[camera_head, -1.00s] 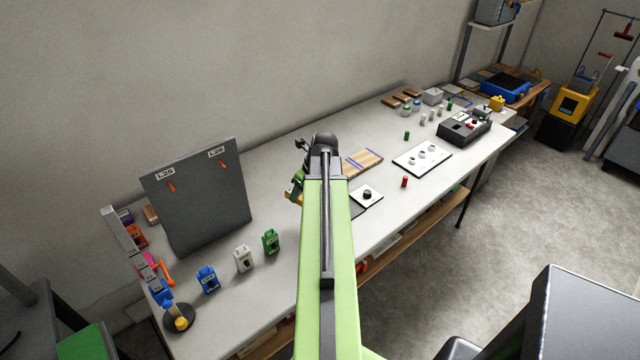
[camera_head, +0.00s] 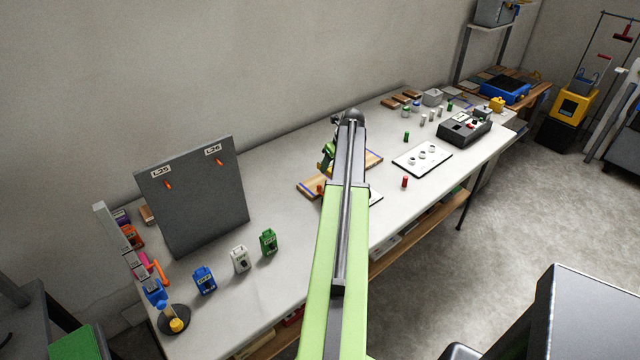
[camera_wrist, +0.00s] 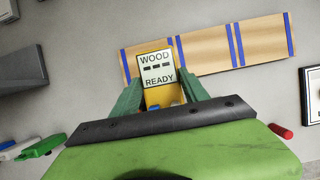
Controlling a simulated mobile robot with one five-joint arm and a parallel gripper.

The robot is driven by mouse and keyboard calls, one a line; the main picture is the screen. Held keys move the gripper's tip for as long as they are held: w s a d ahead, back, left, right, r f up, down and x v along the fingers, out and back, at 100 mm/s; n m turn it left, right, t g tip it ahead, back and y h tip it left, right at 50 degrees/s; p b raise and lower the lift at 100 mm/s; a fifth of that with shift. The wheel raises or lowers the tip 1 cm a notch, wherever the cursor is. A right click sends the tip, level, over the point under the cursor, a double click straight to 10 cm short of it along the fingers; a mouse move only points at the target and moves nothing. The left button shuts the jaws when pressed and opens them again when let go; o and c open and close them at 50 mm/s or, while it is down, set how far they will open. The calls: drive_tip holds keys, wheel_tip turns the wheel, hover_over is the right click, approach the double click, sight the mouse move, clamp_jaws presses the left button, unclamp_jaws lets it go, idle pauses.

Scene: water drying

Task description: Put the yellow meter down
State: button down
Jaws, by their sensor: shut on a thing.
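The yellow meter (camera_wrist: 165,96) is in my gripper (camera_wrist: 162,92), between its two green fingers, in the wrist view. Its pale screen reads "WOOD", dashes and "READY". In the head view my gripper (camera_head: 327,157) is beyond the end of my arm, which hides much of it; only a bit of yellow shows there. The wooden board with blue stripes (camera_wrist: 205,46) lies behind the meter in the wrist view. It also shows on both sides of my arm in the head view (camera_head: 309,187). I cannot tell whether the meter touches the board.
The long white table (camera_head: 285,175) holds green, white and blue devices (camera_head: 240,259) at the front left, beside an upright grey panel (camera_head: 195,195). A white plate with small cups (camera_head: 422,158) and a black box (camera_head: 465,127) stand to the right. A red cylinder (camera_head: 405,182) stands near the edge.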

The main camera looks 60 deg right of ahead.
sight(319, 167)
drive_tip(key=w+f, duration=0.1)
drive_tip(key=w+f+b, duration=0.1)
drive_tip(key=w, duration=0.1)
drive_tip(key=w+a+f, duration=0.1)
drive_tip(key=w, duration=0.1)
drive_tip(key=shift+b, duration=0.4)
wheel_tip(319, 167, down, 4)
drive_tip(key=b, duration=0.4)
drive_tip(key=shift+s+f, duration=0.1)
drive_tip(key=shift+f, duration=0.1)
drive_tip(key=c, duration=0.6)
unclamp_jaws()
drive_tip(key=shift+r, duration=0.1)
drive_tip(key=shift+r, duration=0.1)
drive_tip(key=shift+r, duration=0.25)
drive_tip(key=p+v, duration=1.1)
drive_tip(key=v, duration=0.1)
drive_tip(key=shift+f, duration=0.15)
